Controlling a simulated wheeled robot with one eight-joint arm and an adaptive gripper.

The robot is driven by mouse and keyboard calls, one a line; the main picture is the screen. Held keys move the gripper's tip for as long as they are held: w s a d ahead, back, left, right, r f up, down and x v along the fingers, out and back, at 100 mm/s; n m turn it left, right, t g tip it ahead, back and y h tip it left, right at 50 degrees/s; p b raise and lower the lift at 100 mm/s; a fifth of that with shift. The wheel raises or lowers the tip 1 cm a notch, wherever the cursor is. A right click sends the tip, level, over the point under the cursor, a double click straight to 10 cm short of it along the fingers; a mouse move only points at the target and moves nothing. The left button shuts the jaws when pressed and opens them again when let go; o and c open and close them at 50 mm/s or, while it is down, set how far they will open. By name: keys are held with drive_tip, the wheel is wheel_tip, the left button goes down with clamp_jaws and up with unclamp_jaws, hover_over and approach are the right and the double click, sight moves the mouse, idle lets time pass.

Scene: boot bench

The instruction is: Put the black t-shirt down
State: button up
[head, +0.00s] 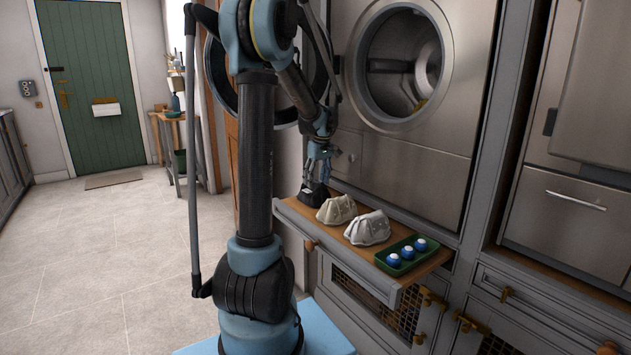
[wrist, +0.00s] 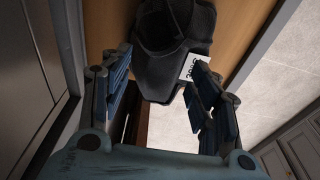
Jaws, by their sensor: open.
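The black t-shirt (head: 314,195) lies bunched on the left end of the wooden pull-out shelf (head: 424,266). In the wrist view the black t-shirt (wrist: 168,66) lies on the wood with a white printed tag on it. My gripper (head: 316,178) is just above the shirt in the head view. In the wrist view my gripper (wrist: 158,95) is open, its fingers apart on either side of the shirt's near end. I cannot tell whether a finger touches the cloth.
A beige bundle (head: 337,209) and a pale grey bundle (head: 368,228) sit to the right on the shelf, then a green tray (head: 404,254) with three blue-and-white round items. The open washer drum (head: 402,65) is above. Tiled floor (head: 110,270) at left is clear.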

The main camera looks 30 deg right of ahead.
wheel_tip(320, 180, up, 12)
drive_tip(key=s, duration=0.2)
drive_tip(key=s+a, duration=0.1)
drive_tip(key=a, duration=1.3)
drive_tip(key=s+a+f, duration=0.5)
drive_tip(key=s+a, duration=0.1)
drive_tip(key=a, duration=0.5)
drive_tip(key=s+a+f, duration=0.5)
drive_tip(key=s+a, duration=0.2)
drive_tip(key=a, duration=0.3)
drive_tip(key=s+a+f, duration=0.6)
drive_tip(key=s+f, duration=0.2)
drive_tip(key=f, duration=0.1)
drive_tip(key=shift+s+m, duration=0.3)
drive_tip(key=shift+s, duration=0.05)
drive_tip(key=shift+f, duration=0.1)
